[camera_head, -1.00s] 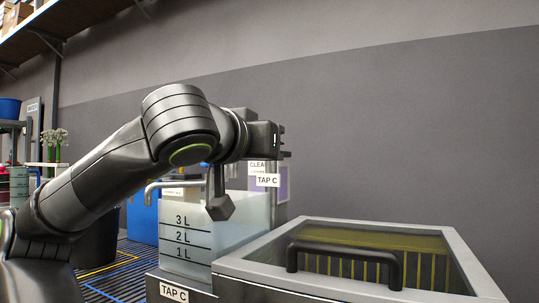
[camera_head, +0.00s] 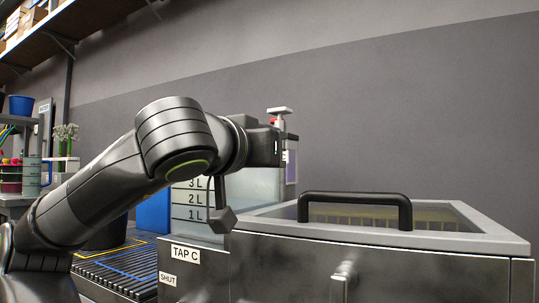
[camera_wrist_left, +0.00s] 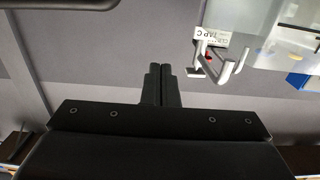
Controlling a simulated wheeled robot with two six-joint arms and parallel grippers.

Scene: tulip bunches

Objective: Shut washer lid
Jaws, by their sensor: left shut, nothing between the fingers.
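The washer (camera_head: 400,275) is a dark metal box at the lower right of the head view. Its lid (camera_head: 480,240) has a light grey frame around a clear window and lies level on top, with no gap that I can make out. A black bar handle (camera_head: 355,197) stands up from the lid. My left gripper (camera_wrist_left: 161,72) is shut and empty in the left wrist view. In the head view its wrist is left of the handle and higher, apart from the lid, and its fingertips are not clear. My right gripper is not in view.
A clear tank (camera_head: 188,212) with litre marks stands left of the washer, behind my arm. A TAP C label (camera_head: 185,253) and a SHUT label (camera_head: 168,280) are on the front. A silver knob (camera_head: 344,275) sticks out of the washer front. A grey wall is behind.

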